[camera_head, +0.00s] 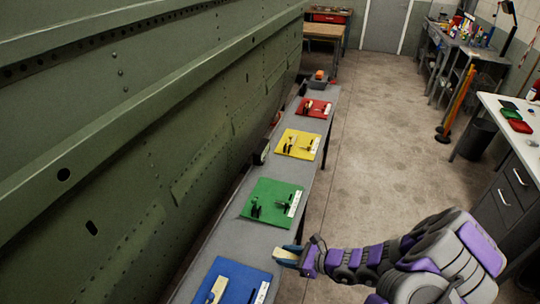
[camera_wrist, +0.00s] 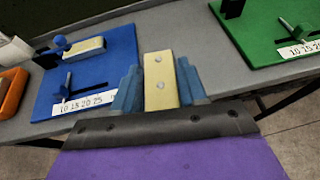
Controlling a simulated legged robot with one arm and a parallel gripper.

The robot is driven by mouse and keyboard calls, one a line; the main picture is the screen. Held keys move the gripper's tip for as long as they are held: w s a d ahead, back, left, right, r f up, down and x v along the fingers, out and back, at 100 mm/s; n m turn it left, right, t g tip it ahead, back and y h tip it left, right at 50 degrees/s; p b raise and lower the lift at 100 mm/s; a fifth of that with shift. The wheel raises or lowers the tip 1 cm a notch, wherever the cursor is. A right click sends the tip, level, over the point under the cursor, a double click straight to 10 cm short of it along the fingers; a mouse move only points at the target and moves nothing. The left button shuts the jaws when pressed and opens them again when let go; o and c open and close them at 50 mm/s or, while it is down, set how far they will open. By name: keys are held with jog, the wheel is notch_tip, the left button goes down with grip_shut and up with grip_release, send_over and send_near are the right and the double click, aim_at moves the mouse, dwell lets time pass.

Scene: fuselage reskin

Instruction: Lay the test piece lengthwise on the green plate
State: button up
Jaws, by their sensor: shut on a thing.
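My gripper (camera_wrist: 160,88) is shut on a pale yellow test piece (camera_wrist: 159,70), a flat bar with small round marks, held between the blue fingers. In the head view my gripper (camera_head: 289,250) and the test piece (camera_head: 287,256) are at the bench's right edge, between the blue and green plates. The green plate (camera_head: 260,206) lies on the bench beyond my gripper, with dark fittings and a white scale strip on it. In the wrist view the green plate (camera_wrist: 259,45) is at the upper right, apart from the test piece, and partly cut off.
A blue plate (camera_head: 228,270) nearer me carries another pale block (camera_wrist: 88,48). Yellow (camera_head: 299,144) and red (camera_head: 314,108) plates lie farther along the narrow grey bench (camera_head: 235,237). The green fuselage wall (camera_head: 120,130) borders its left side. Open floor (camera_head: 365,150) lies to the right.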

jog(key=w+d+r+m+t+h+b, duration=0.1)
jog(key=w+d+r+m+t+h, duration=0.3)
jog(key=w+r, duration=0.8)
jog(key=d+r+m+t+h, duration=0.1)
jog(key=r+m+h, duration=0.1)
jog(key=r, duration=0.6)
jog(key=w+d+r+m+t+h+b, duration=0.1)
jog(key=d+r+m+t+h, duration=0.1)
jog(key=r, duration=0.7)
jog(key=shift+d+m, duration=0.2)
jog(key=shift+m, duration=0.5)
